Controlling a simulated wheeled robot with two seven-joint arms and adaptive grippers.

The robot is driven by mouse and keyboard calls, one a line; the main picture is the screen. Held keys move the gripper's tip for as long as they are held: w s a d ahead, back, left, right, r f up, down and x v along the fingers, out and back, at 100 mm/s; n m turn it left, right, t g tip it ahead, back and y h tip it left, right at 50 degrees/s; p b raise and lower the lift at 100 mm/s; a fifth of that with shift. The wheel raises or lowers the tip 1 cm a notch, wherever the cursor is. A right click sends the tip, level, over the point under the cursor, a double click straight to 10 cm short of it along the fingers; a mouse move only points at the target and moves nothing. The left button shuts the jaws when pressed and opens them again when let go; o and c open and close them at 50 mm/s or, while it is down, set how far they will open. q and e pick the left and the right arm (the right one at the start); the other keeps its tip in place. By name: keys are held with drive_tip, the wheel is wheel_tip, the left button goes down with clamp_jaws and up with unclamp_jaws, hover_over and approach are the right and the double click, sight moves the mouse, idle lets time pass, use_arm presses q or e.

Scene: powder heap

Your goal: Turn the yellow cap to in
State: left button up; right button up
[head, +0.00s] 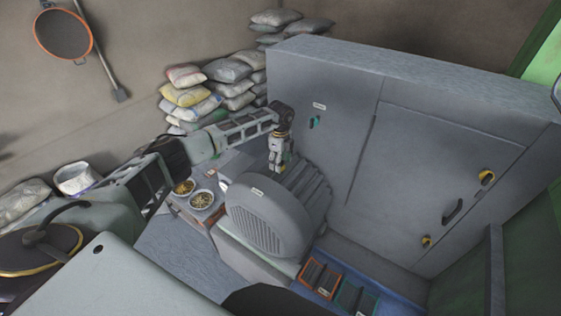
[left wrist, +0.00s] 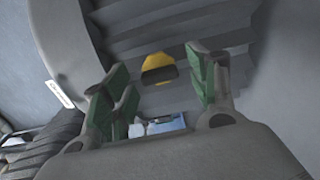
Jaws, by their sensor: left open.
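A yellow cap (left wrist: 157,62) with a dark face shows in the left wrist view, against the grey ribbed side of a motor-like machine (head: 268,217). My left gripper (head: 276,168) hangs over the back of this machine in the head view, pointing down. In the left wrist view its green-padded fingers (left wrist: 160,95) are apart with nothing between them, and the cap lies beyond the fingertips, between their lines. The gripper seems apart from the cap. In the head view the cap is mostly hidden by the gripper. My right gripper is not in view.
A grey cabinet (head: 330,80) with yellow-and-black latches (head: 487,177) stands behind and to the right. Two bowls (head: 201,199) of yellowish material sit left of the machine. Stacked sacks (head: 185,95) stand at the back. Orange and green trays (head: 355,299) lie at the front right.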

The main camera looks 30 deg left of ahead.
use_arm(q)
drive_tip(key=shift+r, duration=0.1)
wheel_tip(320, 180, up, 12)
idle(0.9)
idle(0.4)
